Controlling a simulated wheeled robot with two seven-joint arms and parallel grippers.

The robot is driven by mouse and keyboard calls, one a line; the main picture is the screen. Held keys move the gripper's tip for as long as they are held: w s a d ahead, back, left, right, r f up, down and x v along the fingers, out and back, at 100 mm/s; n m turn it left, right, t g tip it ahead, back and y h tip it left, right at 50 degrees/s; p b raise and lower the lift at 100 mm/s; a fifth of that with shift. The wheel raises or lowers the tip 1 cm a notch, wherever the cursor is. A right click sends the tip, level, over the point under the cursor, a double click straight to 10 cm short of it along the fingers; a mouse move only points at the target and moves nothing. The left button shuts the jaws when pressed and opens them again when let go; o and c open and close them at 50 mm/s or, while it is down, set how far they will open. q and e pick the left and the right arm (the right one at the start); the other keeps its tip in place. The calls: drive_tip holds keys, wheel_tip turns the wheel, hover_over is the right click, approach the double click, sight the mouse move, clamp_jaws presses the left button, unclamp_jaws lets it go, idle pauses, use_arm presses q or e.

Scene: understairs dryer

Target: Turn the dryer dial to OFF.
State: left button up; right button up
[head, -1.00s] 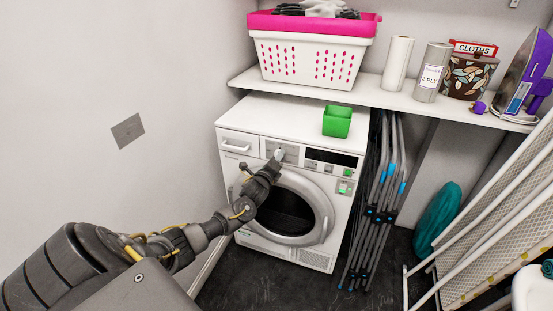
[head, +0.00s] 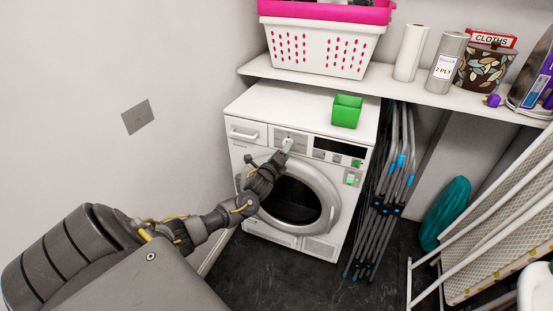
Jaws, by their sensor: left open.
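The white dryer (head: 352,213) stands against the back wall with its round door shut. Its dial (head: 288,142) is on the front panel, left of the dark display, and is small and partly covered by my gripper. My left gripper (head: 284,150) is open, with its fingertips right at the dial. I cannot tell whether the fingers touch the dial or only stand around it. The dial's setting is too small to read. My right gripper is not in view.
A green box (head: 347,111) sits on the dryer top. A shelf (head: 300,75) above holds a pink and white basket (head: 318,45) and paper rolls. A folded grey rack (head: 392,190) leans right of the dryer. A wall is close on the left.

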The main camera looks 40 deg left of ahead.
use_arm(q)
drive_tip(key=v, duration=0.8)
drive_tip(key=shift+s, duration=0.2)
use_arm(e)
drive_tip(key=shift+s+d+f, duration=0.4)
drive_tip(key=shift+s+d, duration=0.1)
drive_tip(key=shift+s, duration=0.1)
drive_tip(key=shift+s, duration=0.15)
